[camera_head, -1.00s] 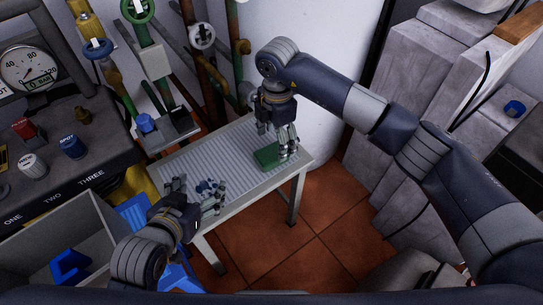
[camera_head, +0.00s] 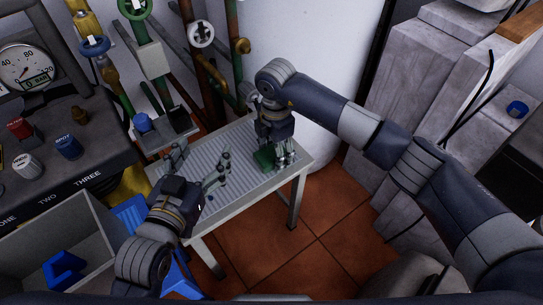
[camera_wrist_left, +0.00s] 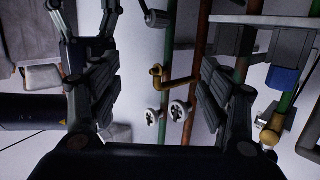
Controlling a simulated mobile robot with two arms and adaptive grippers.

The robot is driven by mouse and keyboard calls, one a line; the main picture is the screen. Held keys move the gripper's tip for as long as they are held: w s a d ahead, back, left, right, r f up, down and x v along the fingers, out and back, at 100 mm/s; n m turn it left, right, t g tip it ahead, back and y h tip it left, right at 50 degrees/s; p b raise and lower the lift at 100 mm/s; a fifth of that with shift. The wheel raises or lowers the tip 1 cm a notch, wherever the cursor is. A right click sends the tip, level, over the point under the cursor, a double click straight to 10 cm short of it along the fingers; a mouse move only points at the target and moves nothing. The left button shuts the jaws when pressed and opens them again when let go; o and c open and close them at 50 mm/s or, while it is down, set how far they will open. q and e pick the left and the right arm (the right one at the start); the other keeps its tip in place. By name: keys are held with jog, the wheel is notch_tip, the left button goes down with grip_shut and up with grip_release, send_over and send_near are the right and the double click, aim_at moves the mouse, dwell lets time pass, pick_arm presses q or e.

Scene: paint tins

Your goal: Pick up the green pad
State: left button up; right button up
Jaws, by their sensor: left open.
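The green pad (camera_head: 263,157) lies on the right part of the ribbed grey table, partly hidden by my right gripper. My right gripper (camera_head: 283,160) points down at the pad's right side. Whether its fingers touch or grip the pad is unclear. My left gripper (camera_head: 199,166) is open and empty, raised over the table's left part. In the left wrist view its spread fingers (camera_wrist_left: 160,95) have only pipes and wall behind them. The pad does not show there.
The table (camera_head: 237,187) has a bare middle strip between my grippers. A grey bin (camera_head: 92,222) with a blue part (camera_head: 64,270) stands at lower left. Pipes with valve wheels (camera_head: 201,34) rise behind the table. A console with a gauge (camera_head: 27,66) is at left.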

jog(key=c, duration=0.4)
jog(key=shift+o, duration=0.2)
jog(key=shift+r, duration=0.25)
pick_arm(q)
jog(key=s+a+f+g+p, duration=0.1)
jog(key=s+f+g, duration=0.1)
jog(key=f, duration=0.1)
jog(key=s+a+f+g+y, duration=0.1)
jog(key=s+f+g, duration=0.1)
jog(key=f, duration=0.1)
jog(key=s+a+f+g+y+p, duration=0.1)
jog(key=s+f+g, duration=0.1)
jog(key=f, duration=0.1)
jog(key=shift+s+f+g+p, duration=0.3)
jog(key=shift+s+f, duration=0.05)
jog(key=shift+s, duration=0.05)
pick_arm(e)
notch_tip(320, 180, up, 9)
pick_arm(q)
jog(key=shift+s+a+f+g, duration=0.2)
jog(key=shift+s+f+g, duration=0.1)
jog(key=shift+s+f, duration=0.1)
pick_arm(e)
jog(key=shift+r, duration=0.3)
jog(key=o, duration=0.4)
jog(key=c, duration=0.4)
